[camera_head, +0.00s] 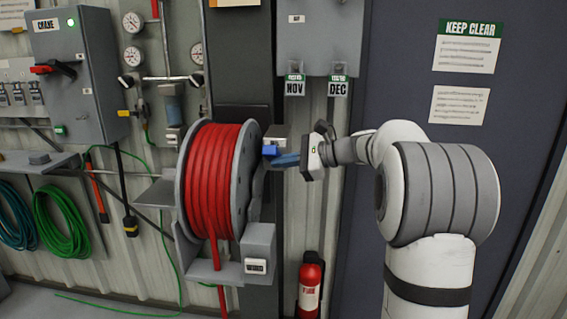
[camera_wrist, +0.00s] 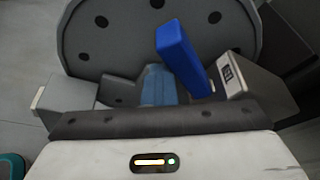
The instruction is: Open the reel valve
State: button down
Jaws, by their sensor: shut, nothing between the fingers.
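The reel valve's bright blue handle (camera_head: 270,150) is at the right side of the red hose reel (camera_head: 212,180). In the wrist view the handle (camera_wrist: 182,58) is a blue bar slanting from upper left to lower right, in front of the reel's grey disc (camera_wrist: 110,35). My gripper (camera_head: 276,161) reaches in from the right, close to the handle. Its blue-grey fingers (camera_wrist: 160,88) are shut and empty, just left of the handle's lower part in the wrist view. Whether they touch it I cannot tell. The valve body is mostly hidden.
A labelled grey block (camera_wrist: 255,88) sits right of the handle in the wrist view. A red extinguisher (camera_head: 309,285) stands below my arm. A grey CRANE box (camera_head: 75,75) and a green hose coil (camera_head: 62,222) are on the left; a dark door (camera_head: 400,70) is behind my arm.

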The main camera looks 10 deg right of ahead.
jog(key=shift+w+r, duration=0.1)
jog(key=shift+r, duration=0.6)
notch_tip(320, 180, down, 5)
jog(key=s+b, duration=0.2)
jog(key=b, duration=0.2)
jog(key=s+d+r+b, duration=0.1)
jog(key=d+r, duration=0.2)
jog(key=d, duration=0.6)
jog(key=shift+s, duration=0.25)
